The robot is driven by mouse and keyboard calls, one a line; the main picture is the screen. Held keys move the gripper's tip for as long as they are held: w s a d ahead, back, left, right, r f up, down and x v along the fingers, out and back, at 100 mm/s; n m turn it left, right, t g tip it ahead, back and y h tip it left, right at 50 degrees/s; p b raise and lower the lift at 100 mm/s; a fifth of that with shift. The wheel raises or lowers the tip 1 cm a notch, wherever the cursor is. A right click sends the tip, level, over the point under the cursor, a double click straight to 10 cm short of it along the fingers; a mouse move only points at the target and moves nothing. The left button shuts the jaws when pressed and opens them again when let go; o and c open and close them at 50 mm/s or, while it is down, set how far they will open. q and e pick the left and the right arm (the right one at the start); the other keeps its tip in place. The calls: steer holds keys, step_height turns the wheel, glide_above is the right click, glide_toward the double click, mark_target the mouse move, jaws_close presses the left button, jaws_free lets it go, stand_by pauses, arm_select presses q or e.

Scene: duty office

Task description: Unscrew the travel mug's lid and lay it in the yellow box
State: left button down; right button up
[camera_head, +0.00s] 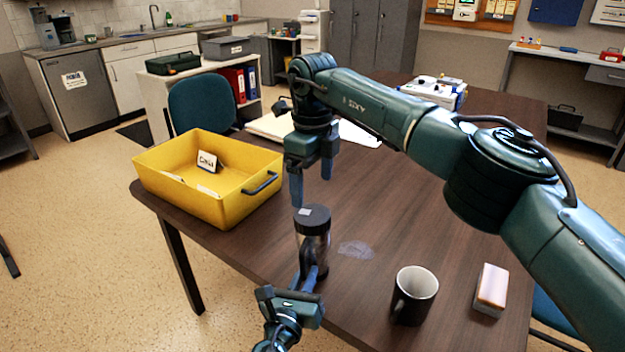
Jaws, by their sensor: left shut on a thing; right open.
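The travel mug (299,246) stands upright on the brown table near its front edge, with its dark lid (313,219) on top. My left gripper (309,275) is shut on the mug's body from the front, low down. My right gripper (312,188) is open and points down just above the lid, with its fingers apart; whether a fingertip touches the lid I cannot tell. The yellow box (235,210) stands at the table's left corner, open at the top. A small white card with dark lettering (207,162) and pale papers lie in it.
A dark mug with a white inside (414,295) and a block with a tan top (491,287) stand to the right. A clear smudge or film (356,250) lies beside the travel mug. Papers (272,127) lie behind the box. My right arm spans the table's right side.

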mark_target(313, 214)
arm_select(q)
steer(key=shift+f, duration=0.1)
arm_select(e)
steer(key=m, duration=0.4)
steer(key=shift+m, duration=0.4)
steer(key=m, duration=0.6)
steer(key=shift+m, duration=0.3)
arm_select(q)
steer(key=shift+s+d, duration=0.1)
arm_select(e)
steer(key=m, duration=0.6)
steer(key=shift+w, duration=0.1)
steer(key=m, duration=0.5)
steer(key=shift+m, duration=0.3)
steer(key=shift+f+m, duration=0.3)
steer(key=shift+f, duration=0.2)
arm_select(q)
steer(key=shift+f, duration=0.1)
arm_select(e)
steer(key=shift+f, duration=3.55)
steer(key=shift+c, duration=0.6)
